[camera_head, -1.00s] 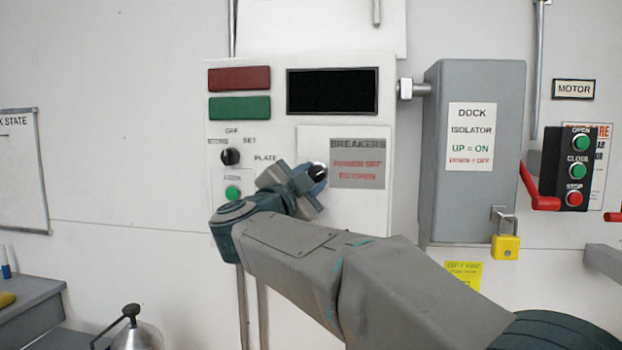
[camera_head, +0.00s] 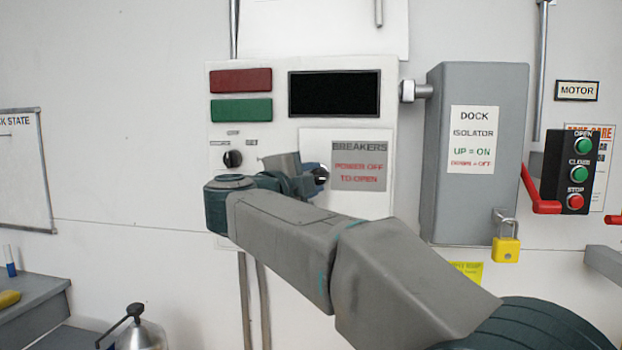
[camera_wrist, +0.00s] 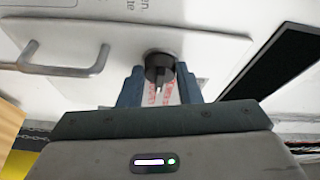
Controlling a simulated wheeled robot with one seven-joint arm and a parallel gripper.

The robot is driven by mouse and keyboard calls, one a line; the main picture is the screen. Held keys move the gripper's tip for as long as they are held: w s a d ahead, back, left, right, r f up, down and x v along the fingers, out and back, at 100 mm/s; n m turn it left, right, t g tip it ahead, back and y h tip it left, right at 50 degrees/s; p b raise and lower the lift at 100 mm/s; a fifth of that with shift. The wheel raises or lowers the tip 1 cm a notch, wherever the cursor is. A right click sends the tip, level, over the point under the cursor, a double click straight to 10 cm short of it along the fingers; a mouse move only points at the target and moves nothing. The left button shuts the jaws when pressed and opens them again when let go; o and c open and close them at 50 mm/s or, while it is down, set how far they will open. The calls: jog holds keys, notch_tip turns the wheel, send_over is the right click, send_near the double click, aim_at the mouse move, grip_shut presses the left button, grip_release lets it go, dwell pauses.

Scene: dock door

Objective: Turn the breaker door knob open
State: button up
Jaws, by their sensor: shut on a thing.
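The breaker door (camera_head: 315,143) is a pale panel on the white control box, with a grey label (camera_head: 361,165) reading "BREAKERS POWER OFF TO OPEN". It looks closed. The dark round knob (camera_head: 321,174) at its left side is partly hidden by my gripper in the head view. My gripper (camera_head: 318,176) reaches it from the left. In the wrist view the knob (camera_wrist: 160,70) sits between my two blue-grey fingers, and my gripper (camera_wrist: 160,90) is shut on it. The knob has a pale pointer mark on its face.
A dial (camera_head: 232,159) sits left of my gripper. To the right are the grey dock isolator box (camera_head: 452,205) with a yellow padlock (camera_head: 506,249), a red lever (camera_head: 538,190) and a motor button box (camera_head: 570,187). A metal handle (camera_wrist: 75,69) shows in the wrist view.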

dwell(0.3)
jog(key=o, duration=1)
jog(key=b+v, duration=0.1)
jog(key=v, duration=1.3)
jog(key=shift+b, duration=0.35)
jog(key=shift+w+d, duration=0.1)
jog(key=shift+w, duration=0.05)
